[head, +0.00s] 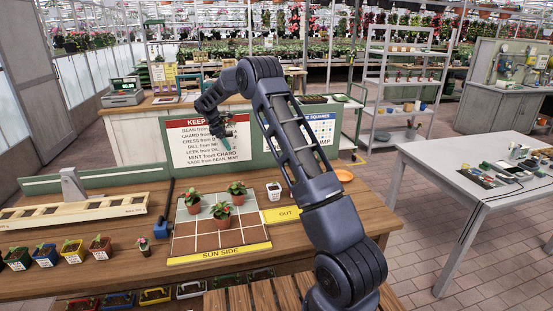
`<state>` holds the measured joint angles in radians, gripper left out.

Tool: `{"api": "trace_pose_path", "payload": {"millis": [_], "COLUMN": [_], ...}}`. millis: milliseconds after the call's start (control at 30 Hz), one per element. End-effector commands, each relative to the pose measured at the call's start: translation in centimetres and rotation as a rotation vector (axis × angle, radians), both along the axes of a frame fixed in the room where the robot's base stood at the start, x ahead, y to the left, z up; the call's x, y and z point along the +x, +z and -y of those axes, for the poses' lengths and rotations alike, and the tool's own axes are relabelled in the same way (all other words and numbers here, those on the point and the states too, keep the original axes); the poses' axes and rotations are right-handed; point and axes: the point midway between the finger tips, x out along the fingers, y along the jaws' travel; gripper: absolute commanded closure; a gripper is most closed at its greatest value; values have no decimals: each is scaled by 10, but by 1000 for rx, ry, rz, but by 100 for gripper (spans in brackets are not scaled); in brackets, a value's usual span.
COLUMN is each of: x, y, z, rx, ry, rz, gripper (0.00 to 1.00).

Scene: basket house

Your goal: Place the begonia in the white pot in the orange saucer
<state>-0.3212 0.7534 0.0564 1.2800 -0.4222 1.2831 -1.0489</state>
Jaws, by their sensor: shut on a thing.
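My gripper (226,122) is raised in front of the white sign board, above the back of the checkered board. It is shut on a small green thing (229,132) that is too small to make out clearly. A white pot (274,195) with a small dark green plant stands on the table right of the checkered board, apart from my gripper. I cannot tell whether its plant is a begonia. The orange saucer (344,176) lies at the table's right back, just right of my arm, and looks empty.
The checkered board (215,240) carries several leafy plants in terracotta pots. Yellow OUT strip (282,215) lies beside it. Several small coloured pots (73,251) line the left table. A wooden rack (80,209) stands behind them. My arm hides part of the right side.

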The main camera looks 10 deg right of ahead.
Motion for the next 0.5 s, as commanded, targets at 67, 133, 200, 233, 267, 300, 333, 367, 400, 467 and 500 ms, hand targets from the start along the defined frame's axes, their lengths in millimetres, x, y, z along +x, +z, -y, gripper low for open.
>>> {"api": "trace_pose_path", "payload": {"millis": [67,133,200,233,267,300,333,367,400,467,500], "x": [1,2,4,5,7,9,10,11,13,14,15], "y": [2,2,4,4,5,5,6,6,7,8,9], "z": [2,9,23,30,40,54,66,79,97,123,140], "rx": [0,1,2,3,3,5,6,7,8,11,12], "ry": [-1,-3,-6,-6,-7,-9,-10,-10,-12,-12,-12], "rz": [0,1,1,1,1,2,2,1,2,2,2], "gripper": [55,55,55,55,55,55,55,55,55,55,55]}}
